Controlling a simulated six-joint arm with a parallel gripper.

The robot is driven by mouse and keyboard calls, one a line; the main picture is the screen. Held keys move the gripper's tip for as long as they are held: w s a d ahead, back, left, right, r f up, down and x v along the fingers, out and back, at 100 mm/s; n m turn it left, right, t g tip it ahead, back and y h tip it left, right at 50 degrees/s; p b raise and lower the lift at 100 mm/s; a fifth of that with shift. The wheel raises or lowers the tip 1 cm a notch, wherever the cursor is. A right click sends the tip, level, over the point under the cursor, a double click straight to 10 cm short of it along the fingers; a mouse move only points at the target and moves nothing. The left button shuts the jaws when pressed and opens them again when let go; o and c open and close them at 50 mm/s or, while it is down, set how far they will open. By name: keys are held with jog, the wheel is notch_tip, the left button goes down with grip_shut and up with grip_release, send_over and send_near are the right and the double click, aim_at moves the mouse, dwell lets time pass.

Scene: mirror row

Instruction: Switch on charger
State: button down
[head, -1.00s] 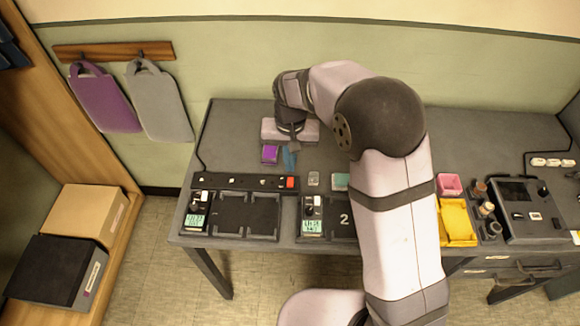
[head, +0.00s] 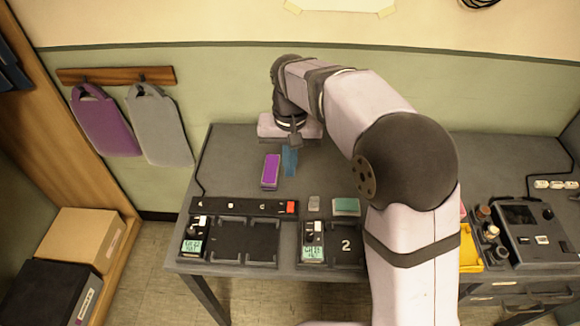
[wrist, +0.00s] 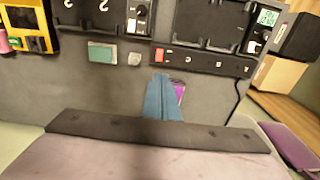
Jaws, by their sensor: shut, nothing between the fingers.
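Two black charger docks stand along the bench's front: the left dock (head: 240,241), also in the wrist view (wrist: 212,25), and the right dock (head: 343,246) marked "2". Each has a side module with a lit green display, the left display (head: 193,246) and the right display (head: 312,253); their text is too small to read. Behind the left dock lies a black switch strip (head: 250,206) with letters and a red switch (head: 291,207), also seen in the wrist view (wrist: 159,56). My gripper (head: 289,172) has blue fingers, shut and empty, behind the strip; its fingertips (wrist: 161,79) point toward the red switch.
A purple block (head: 270,170) lies just left of my fingers. A green block (head: 346,206) and a small grey block (head: 314,203) sit right of the strip. A yellow tray (head: 470,260) and a black device (head: 530,235) are farther right. The bench's back left is clear.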

aim_at(291, 203)
jog(key=shift+f+b, duration=0.15)
jog(key=shift+b, duration=0.4)
jog(key=s+t+b, duration=0.1)
jog(key=b, duration=0.4)
jog(key=shift+d, duration=0.1)
jog(key=shift+r, duration=0.2)
jog(key=shift+f, duration=0.1)
jog(key=f, duration=0.4)
jog(key=w+f, duration=0.1)
jog(key=f, duration=0.4)
jog(key=f+p, duration=0.1)
jog(key=f, duration=0.3)
jog(key=shift+w+f, duration=0.35)
jog(key=shift+w, duration=0.05)
